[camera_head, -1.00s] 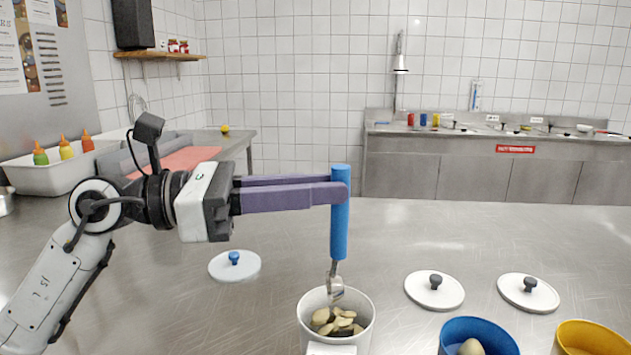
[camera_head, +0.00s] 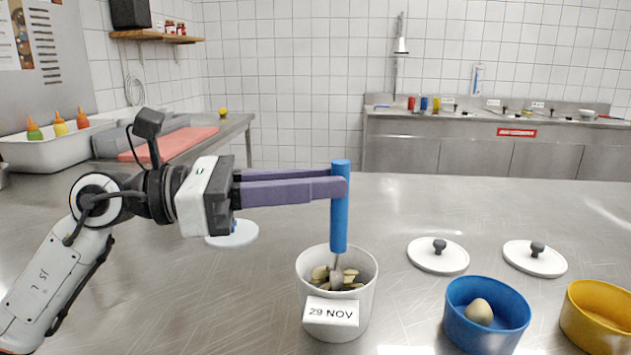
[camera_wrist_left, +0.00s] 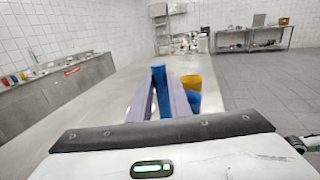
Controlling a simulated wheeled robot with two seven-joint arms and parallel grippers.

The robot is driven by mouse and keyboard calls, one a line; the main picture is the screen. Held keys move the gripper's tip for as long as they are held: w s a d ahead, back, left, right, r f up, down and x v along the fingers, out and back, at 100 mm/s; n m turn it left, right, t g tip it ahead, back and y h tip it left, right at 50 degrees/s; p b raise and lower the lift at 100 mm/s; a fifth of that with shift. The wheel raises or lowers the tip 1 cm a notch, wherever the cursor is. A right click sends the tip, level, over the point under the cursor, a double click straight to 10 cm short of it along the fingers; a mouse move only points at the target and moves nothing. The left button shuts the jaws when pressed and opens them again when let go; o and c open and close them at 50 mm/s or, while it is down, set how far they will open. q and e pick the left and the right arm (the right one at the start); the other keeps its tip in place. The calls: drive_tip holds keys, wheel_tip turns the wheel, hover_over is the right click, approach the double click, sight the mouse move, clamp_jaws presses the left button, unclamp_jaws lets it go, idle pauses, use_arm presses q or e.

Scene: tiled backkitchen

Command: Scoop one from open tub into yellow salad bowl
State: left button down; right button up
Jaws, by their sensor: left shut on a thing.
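The open tub (camera_head: 350,322) is white, labelled "29 NOV", and holds several pale and dark pieces. My left gripper (camera_head: 338,188) is shut on the blue handle of a scoop (camera_head: 340,225), held upright above the tub. The scoop's metal end is down among the pieces and mostly hidden. The blue handle also shows between the fingers in the left wrist view (camera_wrist_left: 160,92). The yellow salad bowl (camera_head: 600,318) stands at the right edge, partly cut off. It also shows behind the fingers in the left wrist view (camera_wrist_left: 192,83). My right gripper is not in view.
A blue bowl (camera_head: 487,318) with one pale round piece stands between the tub and the yellow bowl. White lids (camera_head: 437,258) (camera_head: 535,262) lie behind the bowls. Another lid (camera_head: 235,236) lies left of the tub.

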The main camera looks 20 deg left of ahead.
use_arm(q)
drive_tip(key=shift+f, duration=0.15)
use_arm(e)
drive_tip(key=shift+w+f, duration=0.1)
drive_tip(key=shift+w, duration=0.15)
use_arm(q)
drive_tip(key=shift+f+b, duration=0.7)
drive_tip(key=shift+b, duration=0.05)
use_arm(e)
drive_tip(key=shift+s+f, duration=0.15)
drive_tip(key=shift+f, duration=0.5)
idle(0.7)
